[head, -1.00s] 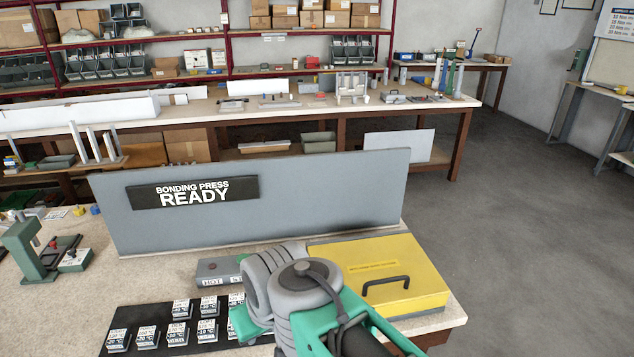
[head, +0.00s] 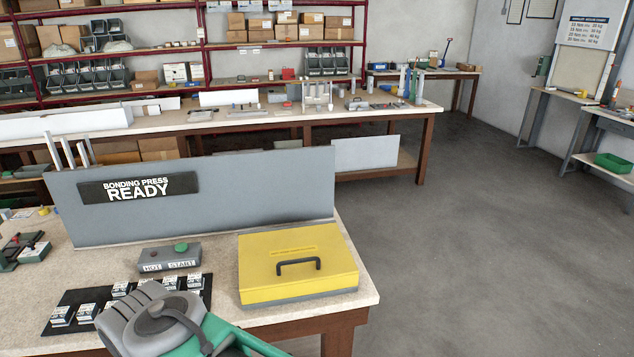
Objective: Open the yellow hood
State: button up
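The yellow hood (head: 335,279) is a low box lid with a dark curved handle (head: 297,265) on its top. It sits shut on a grey base at the right end of the bench. A label strip lies behind the handle. My arm, grey and green, rises at the bottom of the head view, left of and nearer than the hood. My gripper is out of the frame or hidden behind the arm, so its fingers do not show.
A grey control box (head: 153,258) with a green button, marked HOT and START, stands left of the hood. A black mat (head: 62,300) holds several small labelled blocks. An upright panel (head: 250,190) reading BONDING PRESS READY stands behind. Open floor lies to the right.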

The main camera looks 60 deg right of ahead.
aim_at(294, 253)
jog(key=k, duration=0.25)
jog(key=z, duration=1.2)
